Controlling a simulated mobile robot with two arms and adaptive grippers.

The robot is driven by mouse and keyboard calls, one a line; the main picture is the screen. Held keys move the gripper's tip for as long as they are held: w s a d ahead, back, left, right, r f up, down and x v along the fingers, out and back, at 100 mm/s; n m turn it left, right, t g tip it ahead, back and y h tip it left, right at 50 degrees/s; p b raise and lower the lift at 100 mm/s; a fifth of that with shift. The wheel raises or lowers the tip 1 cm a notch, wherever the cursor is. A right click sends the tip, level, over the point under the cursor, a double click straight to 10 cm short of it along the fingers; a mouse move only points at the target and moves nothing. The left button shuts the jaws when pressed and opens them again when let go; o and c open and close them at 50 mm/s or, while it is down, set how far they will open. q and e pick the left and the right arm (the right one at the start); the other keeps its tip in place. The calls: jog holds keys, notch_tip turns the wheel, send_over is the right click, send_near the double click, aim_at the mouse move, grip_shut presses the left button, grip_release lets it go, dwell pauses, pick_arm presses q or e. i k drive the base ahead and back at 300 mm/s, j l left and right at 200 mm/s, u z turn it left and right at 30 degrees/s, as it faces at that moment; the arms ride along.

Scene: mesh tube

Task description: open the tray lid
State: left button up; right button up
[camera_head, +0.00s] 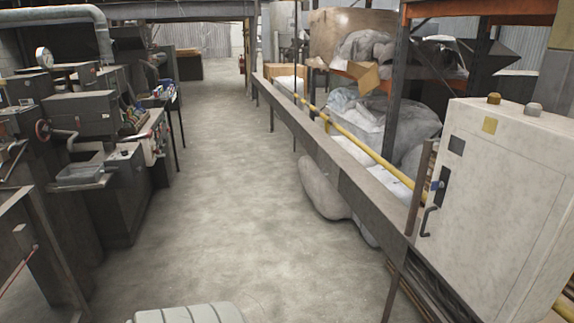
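A small grey tray-like box (80,176) sticks out from the front of a dark machine on the left. A curved handle or pipe is just above it. I cannot tell whether it has a lid or whether it is open or shut. No other tray shows clearly. Neither of my grippers is in view.
Dark machines (85,115) line the left side. A long low rail (345,178) with a yellow pipe (360,146) runs along the right. A pale cabinet (505,200) with a black handle stands at the right front. Wrapped sacks (385,120) fill the shelving. The concrete aisle (235,180) between is mostly clear.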

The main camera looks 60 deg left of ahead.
aim_at(328, 167)
jog(key=u, duration=1.7)
jog(key=i+u, duration=0.1)
jog(key=i+j+z, duration=0.2)
jog(key=i+j, duration=0.25)
jog(key=i, duration=0.25)
jog(key=i+j+z, duration=0.2)
jog(key=i+j, duration=0.3)
jog(key=i, duration=0.15)
